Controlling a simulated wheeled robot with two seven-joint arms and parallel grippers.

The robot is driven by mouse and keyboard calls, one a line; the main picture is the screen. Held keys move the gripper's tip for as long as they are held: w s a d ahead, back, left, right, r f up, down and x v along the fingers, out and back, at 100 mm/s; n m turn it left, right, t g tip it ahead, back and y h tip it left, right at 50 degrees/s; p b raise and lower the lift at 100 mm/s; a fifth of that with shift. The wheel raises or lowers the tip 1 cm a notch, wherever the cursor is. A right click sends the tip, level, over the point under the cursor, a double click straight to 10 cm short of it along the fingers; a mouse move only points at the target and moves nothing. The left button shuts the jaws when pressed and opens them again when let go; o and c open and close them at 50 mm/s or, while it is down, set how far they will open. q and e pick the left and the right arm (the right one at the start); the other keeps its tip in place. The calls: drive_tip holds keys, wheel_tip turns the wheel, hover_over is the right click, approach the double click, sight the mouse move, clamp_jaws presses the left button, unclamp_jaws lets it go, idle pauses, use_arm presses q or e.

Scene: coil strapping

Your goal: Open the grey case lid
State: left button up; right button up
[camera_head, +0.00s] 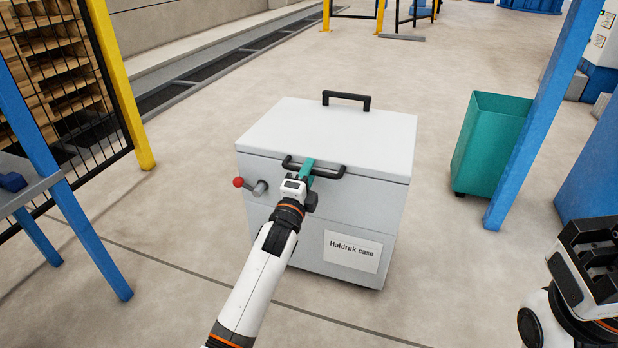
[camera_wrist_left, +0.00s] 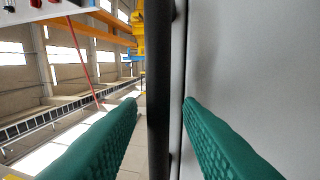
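The grey case (camera_head: 270,210) stands on the floor in the middle of the head view, labelled "Haldruk case". Its flat lid (camera_head: 335,130) is down. A black bar handle (camera_head: 332,174) runs along the lid's front edge; it also shows upright in the left wrist view (camera_wrist_left: 159,90). My left gripper (camera_head: 307,166) is at this handle, left of its middle. In the left wrist view its green fingers (camera_wrist_left: 160,105) stand on either side of the bar, with narrow gaps, so it is open around it. My right gripper (camera_head: 590,262) is at the right edge, its fingers unclear.
A red-knobbed lever (camera_head: 250,185) sticks out of the case front, left of my left gripper. A second black handle (camera_head: 346,98) is at the lid's back. A green bin (camera_head: 490,140) and blue post (camera_head: 535,125) stand right. Floor around the case is clear.

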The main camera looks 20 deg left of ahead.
use_arm(q)
drive_tip(key=shift+w+r, duration=0.1)
drive_tip(key=shift+w, duration=0.3)
drive_tip(key=shift+c, duration=0.5)
clamp_jaws()
drive_tip(key=shift+r, duration=0.1)
